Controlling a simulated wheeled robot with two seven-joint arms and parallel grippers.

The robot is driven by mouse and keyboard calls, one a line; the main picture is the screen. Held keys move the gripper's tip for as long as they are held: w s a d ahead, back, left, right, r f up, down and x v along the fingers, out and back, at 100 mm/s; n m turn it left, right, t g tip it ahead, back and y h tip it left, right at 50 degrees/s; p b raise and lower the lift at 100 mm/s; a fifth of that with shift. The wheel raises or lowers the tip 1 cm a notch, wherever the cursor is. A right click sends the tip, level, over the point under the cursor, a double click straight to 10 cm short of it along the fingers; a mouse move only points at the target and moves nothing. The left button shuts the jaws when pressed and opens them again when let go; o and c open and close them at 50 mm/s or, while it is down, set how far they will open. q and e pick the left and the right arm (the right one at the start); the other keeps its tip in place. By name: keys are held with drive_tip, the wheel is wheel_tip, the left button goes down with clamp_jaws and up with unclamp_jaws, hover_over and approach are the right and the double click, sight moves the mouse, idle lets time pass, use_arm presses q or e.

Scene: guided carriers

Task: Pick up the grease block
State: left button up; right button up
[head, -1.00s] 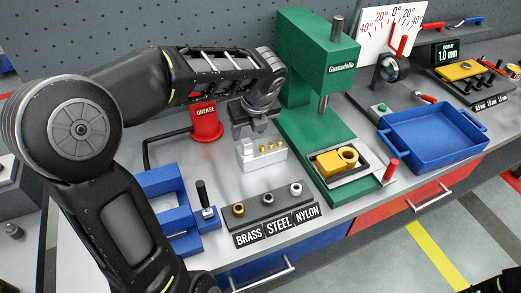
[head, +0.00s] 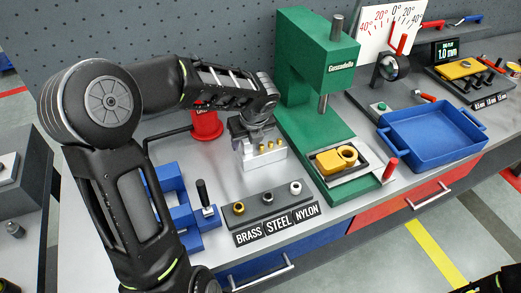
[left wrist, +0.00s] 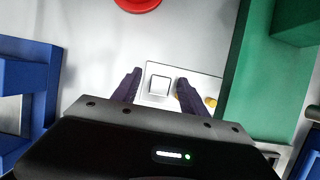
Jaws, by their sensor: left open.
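A small white square block, which I take to be the grease block (left wrist: 159,86), stands at the left end of a white holder (head: 266,159) with several brass pins. In the left wrist view it lies between the two dark fingers of my left gripper (left wrist: 158,79). The fingers are open, one on each side, with a gap to the block showing. In the head view my left gripper (head: 246,138) is down over the holder's left end and largely hides the block.
A red grease pot (head: 206,124) stands behind the holder. A green press (head: 310,125) rises close on the right. In front are a labelled rack (head: 268,206) with several rings and a blue fixture (head: 166,180). A blue tray (head: 430,135) stands farther right.

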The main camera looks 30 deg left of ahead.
use_arm(q)
drive_tip(key=shift+c, duration=0.4)
clamp_jaws()
idle(0.6)
idle(0.9)
